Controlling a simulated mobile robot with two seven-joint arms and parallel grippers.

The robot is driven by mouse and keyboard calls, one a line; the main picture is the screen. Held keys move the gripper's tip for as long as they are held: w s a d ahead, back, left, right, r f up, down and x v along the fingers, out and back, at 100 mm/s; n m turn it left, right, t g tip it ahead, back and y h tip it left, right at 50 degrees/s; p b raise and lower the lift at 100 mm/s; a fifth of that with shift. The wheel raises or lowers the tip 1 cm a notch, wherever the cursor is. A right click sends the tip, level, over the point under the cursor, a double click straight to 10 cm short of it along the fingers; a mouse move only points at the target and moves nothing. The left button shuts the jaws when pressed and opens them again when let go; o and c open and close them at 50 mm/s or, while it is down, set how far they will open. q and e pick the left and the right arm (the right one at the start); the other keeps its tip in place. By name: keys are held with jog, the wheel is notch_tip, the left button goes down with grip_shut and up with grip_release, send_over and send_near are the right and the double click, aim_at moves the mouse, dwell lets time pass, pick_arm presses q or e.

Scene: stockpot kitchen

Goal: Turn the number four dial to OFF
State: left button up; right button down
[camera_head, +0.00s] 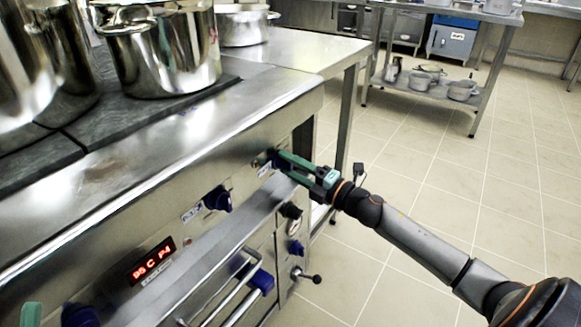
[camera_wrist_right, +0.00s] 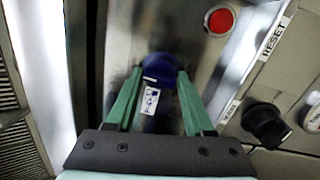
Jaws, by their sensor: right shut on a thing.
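My right gripper (camera_head: 280,157) reaches in from the right to the far right end of the stove's front panel. In the right wrist view, its two green fingers (camera_wrist_right: 157,85) stand either side of a blue dial (camera_wrist_right: 158,68) and are shut on it. A small white label (camera_wrist_right: 150,100) with blue marks shows just below the dial. In the head view the fingers mostly hide this dial, and I cannot read its setting. A green tip (camera_head: 30,315) at the lower left edge looks like part of my left gripper; its jaws are not shown.
A metal rail handle (camera_head: 235,290) runs below. Steel pots (camera_head: 165,50) stand on the stove. In the wrist view, a red button (camera_wrist_right: 219,20) and black knob (camera_wrist_right: 266,125) are nearby.

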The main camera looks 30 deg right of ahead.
jog(key=shift+f+n, duration=0.2)
jog(key=shift+n, duration=0.2)
jog(key=shift+c, duration=1.5)
grip_release()
jog(key=shift+r, duration=0.1)
jog(key=shift+s, duration=0.1)
jog(key=p+v, duration=0.2)
jog(key=v, duration=1)
jog(key=shift+s+p, duration=0.15)
jog(key=shift+p, duration=0.15)
jog(key=shift+d, duration=0.1)
